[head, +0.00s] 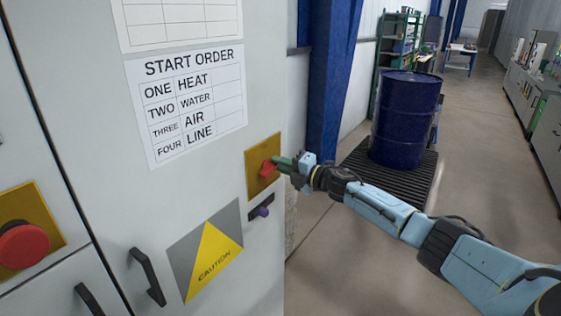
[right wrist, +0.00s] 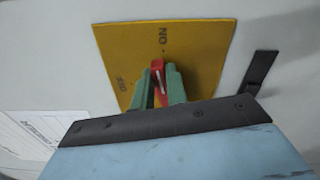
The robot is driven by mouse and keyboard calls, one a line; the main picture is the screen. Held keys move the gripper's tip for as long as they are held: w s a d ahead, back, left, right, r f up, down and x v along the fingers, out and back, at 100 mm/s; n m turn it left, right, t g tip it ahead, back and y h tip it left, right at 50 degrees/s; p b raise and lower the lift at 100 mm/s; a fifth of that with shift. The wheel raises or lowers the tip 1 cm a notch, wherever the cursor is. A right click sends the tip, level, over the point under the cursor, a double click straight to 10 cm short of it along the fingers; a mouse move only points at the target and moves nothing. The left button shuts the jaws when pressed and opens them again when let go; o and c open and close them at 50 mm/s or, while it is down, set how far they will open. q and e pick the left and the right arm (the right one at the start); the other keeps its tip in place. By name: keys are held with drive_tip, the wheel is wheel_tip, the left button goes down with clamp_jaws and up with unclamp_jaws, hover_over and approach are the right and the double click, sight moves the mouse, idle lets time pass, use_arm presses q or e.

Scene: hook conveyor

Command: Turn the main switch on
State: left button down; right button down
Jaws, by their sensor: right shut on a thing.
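The main switch is a red handle (head: 267,168) on a yellow plate (head: 255,150) at the right edge of the grey cabinet. My right gripper (head: 276,166) is at the plate, its green fingers shut on the red handle. In the right wrist view the handle (right wrist: 158,72) sits between the two fingers (right wrist: 160,90). Its white line runs roughly toward the ON label (right wrist: 163,38), with the OFF label (right wrist: 122,83) off to the left. The fingers hide the lower part of the handle. My left gripper is not in view.
A small black fitting with a purple knob (head: 262,212) is just below the plate. A red push button (head: 23,245), a caution sign (head: 207,249) and a START ORDER sheet (head: 188,104) are on the cabinet. A blue drum (head: 405,120) stands on a black pallet behind my right arm.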

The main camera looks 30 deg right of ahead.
drive_tip(key=shift+f+m, duration=0.25)
drive_tip(key=shift+m, duration=0.75)
drive_tip(key=shift+p, duration=0.3)
drive_tip(key=c, duration=1.4)
unclamp_jaws()
drive_tip(key=b+v, duration=0.1)
drive_tip(key=v, duration=1.2)
drive_tip(key=shift+s+b, duration=0.2)
drive_tip(key=shift+b, duration=0.2)
drive_tip(key=shift+d, duration=0.15)
drive_tip(key=shift+f, duration=0.1)
